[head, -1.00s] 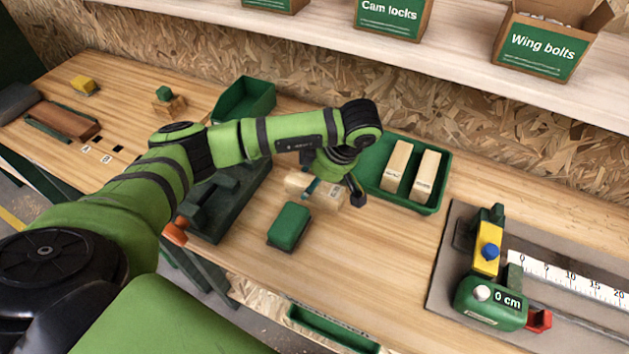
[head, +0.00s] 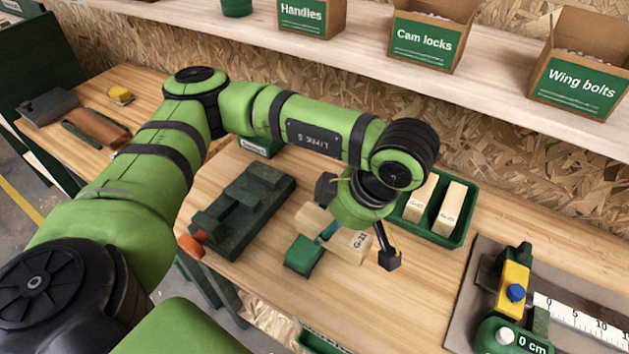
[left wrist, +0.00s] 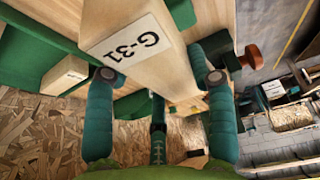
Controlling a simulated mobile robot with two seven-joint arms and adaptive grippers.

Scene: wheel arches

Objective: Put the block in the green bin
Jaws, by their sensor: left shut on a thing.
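The pale wooden block (head: 352,246) has a white label, which reads G-31 in the left wrist view (left wrist: 145,62). My left gripper (head: 356,224) is shut on it, with one finger on each side; the fingers also show in the left wrist view (left wrist: 160,78). The wrist hides the block's middle from the head. Whether it clears the bench is hard to tell. A green bin (head: 258,148) with a white label stands at the back, mostly hidden behind my left arm. Another green container (head: 318,343) shows at the bench's front edge, cut off by the frame. My right gripper is not in view.
A green pad-like piece (head: 303,256) is just in front of the block. A green tray (head: 462,232) with two wooden blocks is to the right. A dark green fixture (head: 243,208) stands left, and a measuring stop (head: 512,290) stands right.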

